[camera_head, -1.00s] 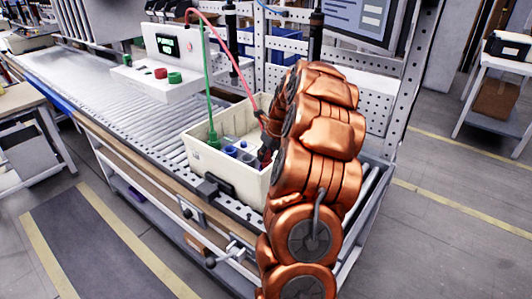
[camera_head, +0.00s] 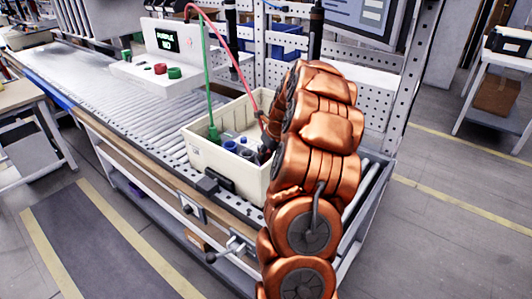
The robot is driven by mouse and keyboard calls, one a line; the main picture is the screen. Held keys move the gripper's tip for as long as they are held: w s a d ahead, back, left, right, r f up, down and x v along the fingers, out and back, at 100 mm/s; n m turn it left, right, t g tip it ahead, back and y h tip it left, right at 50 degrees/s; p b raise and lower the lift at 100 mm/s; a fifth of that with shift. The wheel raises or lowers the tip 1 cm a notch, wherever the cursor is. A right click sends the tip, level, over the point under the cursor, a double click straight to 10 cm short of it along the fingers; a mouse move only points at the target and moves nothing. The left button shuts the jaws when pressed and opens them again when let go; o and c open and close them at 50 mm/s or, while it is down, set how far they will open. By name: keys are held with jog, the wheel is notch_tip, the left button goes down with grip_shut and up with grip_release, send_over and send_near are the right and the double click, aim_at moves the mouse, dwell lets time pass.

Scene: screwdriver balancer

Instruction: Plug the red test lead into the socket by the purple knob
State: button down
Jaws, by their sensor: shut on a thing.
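The red test lead (camera_head: 228,47) arcs from the white tester box (camera_head: 160,72) down into the cream bin (camera_head: 205,166). My gripper (camera_head: 267,146) is over the right side of the bin, mostly hidden by my copper-coloured arm. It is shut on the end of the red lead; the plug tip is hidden. A green plug (camera_head: 213,133) stands upright at the bin's left, on a green lead.
The bin stands on a roller conveyor (camera_head: 90,78). The tester box has a green-lit display reading "PURPLE" and red and green terminals in front. A perforated metal frame (camera_head: 375,110) rises behind the bin.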

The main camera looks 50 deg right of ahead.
jog(key=shift+f, duration=0.2)
jog(key=c, duration=0.7)
grip_release()
jog(key=shift+c, duration=0.2)
jog(key=shift+r, duration=0.1)
jog(key=v, duration=1.1)
jog(key=shift+s+r, duration=0.25)
jog(key=shift+r, duration=0.1)
jog(key=shift+a, duration=0.1)
